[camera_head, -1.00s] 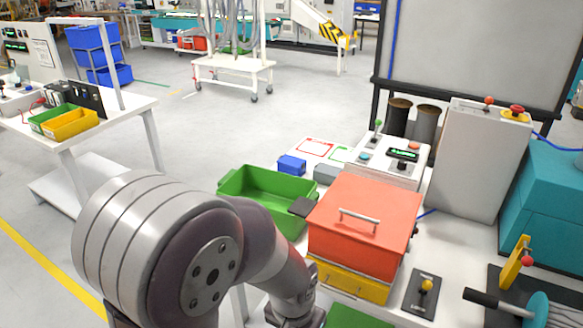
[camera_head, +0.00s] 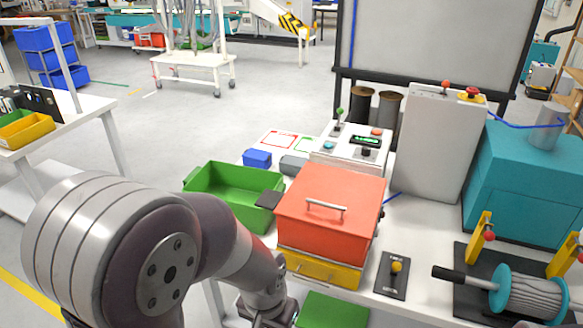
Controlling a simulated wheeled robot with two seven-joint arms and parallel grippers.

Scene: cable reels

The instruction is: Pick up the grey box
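The small grey box (camera_head: 293,165) lies on the white table behind the orange-red box, just right of a small blue box (camera_head: 257,158). Its front is partly hidden by the green bin's rim and the orange-red box. My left arm comes in from the lower left. My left gripper (camera_head: 266,312) is at the bottom edge, low in front of the table and well apart from the grey box. Its fingertips are cut off or hidden, so its opening does not show. My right gripper is not in view.
A green bin (camera_head: 203,181) and an orange-red lidded box (camera_head: 330,215) over a yellow drawer stand in front of the grey box. A control panel (camera_head: 349,147) and tall grey cabinet (camera_head: 440,143) stand to its right. A cable reel (camera_head: 530,294) is front right.

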